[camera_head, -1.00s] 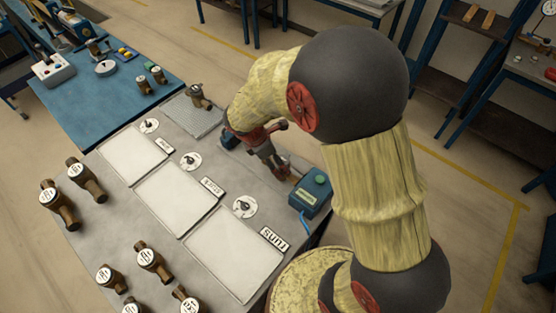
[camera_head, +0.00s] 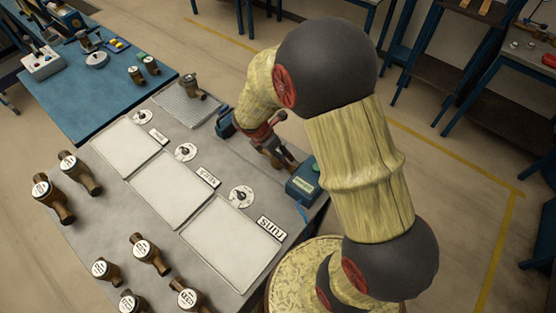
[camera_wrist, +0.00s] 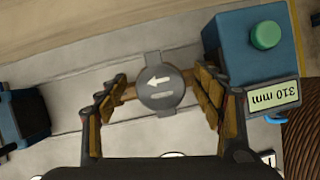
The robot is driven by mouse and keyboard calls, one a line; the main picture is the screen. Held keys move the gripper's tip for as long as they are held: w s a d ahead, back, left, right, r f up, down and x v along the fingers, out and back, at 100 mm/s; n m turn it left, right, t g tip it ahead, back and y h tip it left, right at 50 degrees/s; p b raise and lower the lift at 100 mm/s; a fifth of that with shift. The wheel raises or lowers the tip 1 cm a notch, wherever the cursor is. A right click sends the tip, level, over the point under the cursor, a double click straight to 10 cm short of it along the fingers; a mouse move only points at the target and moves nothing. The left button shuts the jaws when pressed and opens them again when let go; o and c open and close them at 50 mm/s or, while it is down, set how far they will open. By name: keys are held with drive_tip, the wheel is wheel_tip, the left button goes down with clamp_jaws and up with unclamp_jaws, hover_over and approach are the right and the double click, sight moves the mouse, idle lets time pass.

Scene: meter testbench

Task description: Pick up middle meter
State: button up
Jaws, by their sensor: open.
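My gripper (camera_wrist: 160,92) is open in the wrist view, with one finger on each side of a round grey disc (camera_wrist: 160,88) bearing a white arrow. Short brown parts stick out from the disc toward both fingers; I cannot tell whether the fingers touch them. In the head view my gripper (camera_head: 280,158) points down at the bench beside a blue box (camera_head: 304,182), and the disc is hidden. Several brass meters with white dials stand at the left, including one meter (camera_head: 141,247). Which meter is the middle one is unclear.
The blue box (camera_wrist: 228,45), with a green button and a "310 mm" display, is close to the right finger. Another dark blue block (camera_wrist: 20,118) is at left. Three pale trays (camera_head: 170,190) cover the bench's middle. A meter (camera_head: 190,86) stands on a grey mat.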

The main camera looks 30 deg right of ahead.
drive_tip(key=shift+f, duration=0.1)
drive_tip(key=shift+c, duration=1.4)
clamp_jaws()
